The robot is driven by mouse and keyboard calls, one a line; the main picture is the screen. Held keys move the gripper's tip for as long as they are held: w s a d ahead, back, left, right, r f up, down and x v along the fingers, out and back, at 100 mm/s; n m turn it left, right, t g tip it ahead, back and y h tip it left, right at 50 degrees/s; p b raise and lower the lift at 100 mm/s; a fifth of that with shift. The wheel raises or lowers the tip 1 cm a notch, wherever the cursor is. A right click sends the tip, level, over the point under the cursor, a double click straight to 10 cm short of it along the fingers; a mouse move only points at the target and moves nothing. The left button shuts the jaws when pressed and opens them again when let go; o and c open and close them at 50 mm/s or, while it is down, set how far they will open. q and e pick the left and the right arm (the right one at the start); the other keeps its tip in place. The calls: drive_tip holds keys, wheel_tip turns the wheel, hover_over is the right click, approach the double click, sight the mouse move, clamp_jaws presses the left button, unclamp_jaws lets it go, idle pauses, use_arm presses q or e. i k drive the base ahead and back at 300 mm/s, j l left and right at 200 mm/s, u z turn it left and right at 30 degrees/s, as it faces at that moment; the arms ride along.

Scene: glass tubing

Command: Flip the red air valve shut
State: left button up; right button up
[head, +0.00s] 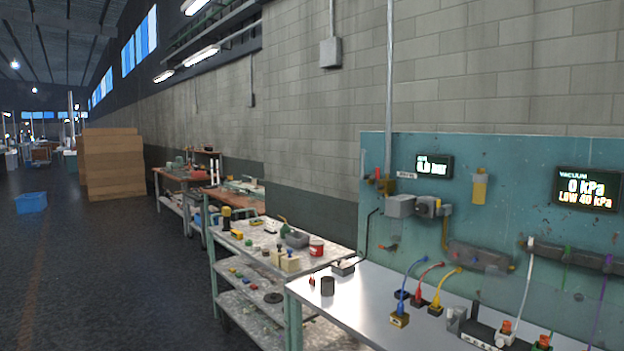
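A small red lever (377,173), which looks like the air valve's handle, stands upright on the teal panel (500,150) near its left edge. A brass-coloured fitting (388,186) sits just below and beside it. The lever is small in view, so its exact valve position is hard to tell. A dark display (434,167) to its right gives a reading in bar, which looks like 0.0. Neither of my grippers is in view.
A white-topped bench (350,310) stands below the panel, with coloured cables and a dark cylinder (327,286) on it. A shelved cart (262,245) with loose parts stands left of it. The floor (110,270) at left is open, with a blue bin (31,203) farther back.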

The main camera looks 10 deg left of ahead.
sight(378, 186)
drive_tip(key=i+j, duration=1.05)
drive_tip(key=j, duration=0.15)
drive_tip(key=i+j+z, duration=0.1)
drive_tip(key=i+j, duration=0.9)
drive_tip(key=j, duration=0.2)
drive_tip(key=i+j+z, duration=0.1)
drive_tip(key=i+j, duration=0.4)
drive_tip(key=j, duration=0.15)
